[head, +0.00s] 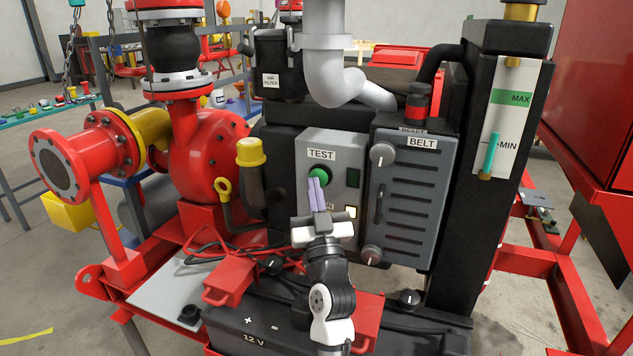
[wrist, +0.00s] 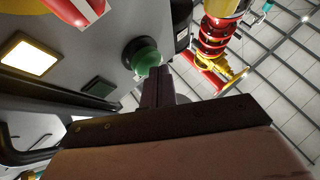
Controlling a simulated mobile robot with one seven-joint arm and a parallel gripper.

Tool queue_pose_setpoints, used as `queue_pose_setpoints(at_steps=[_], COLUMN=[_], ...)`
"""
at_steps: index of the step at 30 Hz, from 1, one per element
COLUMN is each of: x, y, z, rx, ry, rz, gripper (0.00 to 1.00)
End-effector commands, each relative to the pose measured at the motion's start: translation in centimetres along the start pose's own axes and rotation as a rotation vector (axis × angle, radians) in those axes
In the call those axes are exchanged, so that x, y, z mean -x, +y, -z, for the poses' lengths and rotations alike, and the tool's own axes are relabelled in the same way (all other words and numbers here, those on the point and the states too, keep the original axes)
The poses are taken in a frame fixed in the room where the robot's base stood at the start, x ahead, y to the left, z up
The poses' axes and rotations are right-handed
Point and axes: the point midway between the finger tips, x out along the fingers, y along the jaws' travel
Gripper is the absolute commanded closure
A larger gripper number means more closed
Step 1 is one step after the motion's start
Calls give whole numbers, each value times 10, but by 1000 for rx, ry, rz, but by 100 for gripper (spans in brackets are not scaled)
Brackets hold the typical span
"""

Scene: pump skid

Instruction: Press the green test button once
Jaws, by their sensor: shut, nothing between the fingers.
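The green test button (head: 320,175) is on a grey control box (head: 334,150) under the label TEST. In the wrist view the green button (wrist: 147,61) stands out from the panel in a dark collar. My gripper (head: 315,184) is shut and empty, with its fingers pointing up at the button. In the wrist view the shut fingertips (wrist: 160,72) are right beside the button's lower right edge. I cannot tell whether they touch it. The fingers hide the lower part of the button in the head view.
A lit square lamp (head: 350,212) and a small dark green window (head: 352,177) are on the same box. The BELT guard (head: 408,190) with knobs stands to the right. A yellow-capped filler (head: 250,152) is to the left. A battery (head: 250,325) and red cables lie below.

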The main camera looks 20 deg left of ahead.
Motion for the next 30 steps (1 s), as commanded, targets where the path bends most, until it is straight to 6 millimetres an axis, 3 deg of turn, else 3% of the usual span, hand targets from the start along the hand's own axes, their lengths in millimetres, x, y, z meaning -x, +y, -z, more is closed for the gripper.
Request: queue_pose_setpoints(at_steps=[30], x=[-6], y=[6], z=[-5], rx=[2], ry=[-3], rz=[-3], gripper=[100])
